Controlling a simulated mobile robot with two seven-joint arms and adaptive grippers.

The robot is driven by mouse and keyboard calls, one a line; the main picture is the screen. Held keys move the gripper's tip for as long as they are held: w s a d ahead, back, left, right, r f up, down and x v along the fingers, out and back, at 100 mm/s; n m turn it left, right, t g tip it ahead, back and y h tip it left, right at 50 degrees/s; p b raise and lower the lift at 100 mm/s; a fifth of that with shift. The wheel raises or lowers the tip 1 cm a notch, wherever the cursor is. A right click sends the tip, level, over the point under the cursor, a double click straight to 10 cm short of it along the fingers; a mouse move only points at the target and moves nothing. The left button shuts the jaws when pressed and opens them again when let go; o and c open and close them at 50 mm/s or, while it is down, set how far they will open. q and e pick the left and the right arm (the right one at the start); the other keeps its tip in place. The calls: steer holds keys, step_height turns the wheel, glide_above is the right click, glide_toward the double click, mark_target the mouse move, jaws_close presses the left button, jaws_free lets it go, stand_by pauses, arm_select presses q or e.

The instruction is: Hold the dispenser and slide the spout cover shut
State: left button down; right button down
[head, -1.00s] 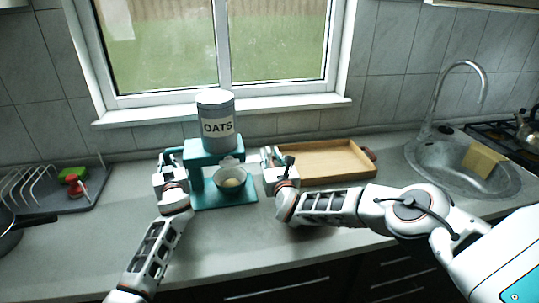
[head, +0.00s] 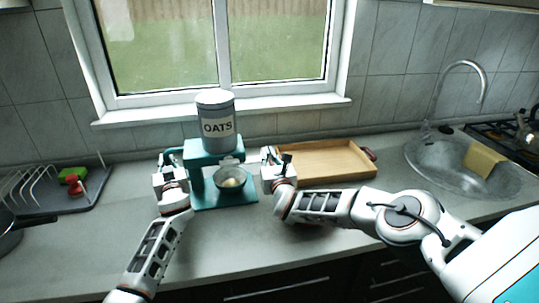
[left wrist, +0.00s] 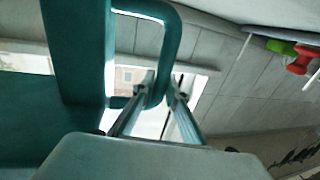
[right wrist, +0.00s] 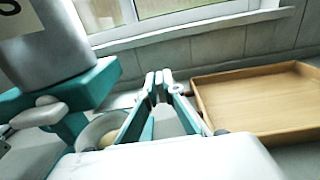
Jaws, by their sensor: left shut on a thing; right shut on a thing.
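The dispenser has a grey canister (head: 215,110) labelled OATS on a teal stand (head: 198,152). A whitish spout cover (head: 229,160) shows at the stand's front, above a bowl (head: 230,176); it also shows in the right wrist view (right wrist: 40,113). I cannot tell how far the cover is slid. My left gripper (head: 166,158) is shut on the teal side handle (left wrist: 172,45). My right gripper (head: 273,154) is right of the bowl, its fingertips (right wrist: 157,80) nearly together. What lies between them cannot be made out; the visible part of the cover is apart from them.
A wooden tray (head: 318,181) lies right of the dispenser, close behind my right gripper. A sink (head: 440,180) with a yellow sponge (head: 483,162) is further right. A dish rack (head: 65,203) stands at the left. The front counter between my arms is clear.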

mark_target(256, 162)
arm_select(q)
steer(key=shift+d, duration=0.1)
arm_select(e)
steer(key=shift+s+a, duration=0.2)
steer(key=shift+a, duration=0.45)
steer(key=shift+s+a, duration=0.2)
steer(key=shift+a, duration=0.5)
steer(key=shift+s+a, duration=0.2)
steer(key=shift+a, duration=0.45)
steer(key=c, duration=2.2)
jaws_free()
steer(key=shift+a, duration=0.1)
steer(key=shift+o, duration=0.2)
steer(key=shift+s, duration=0.15)
steer(key=v, duration=1.1)
steer(key=shift+s+d, duration=0.25)
steer(key=shift+s, duration=0.1)
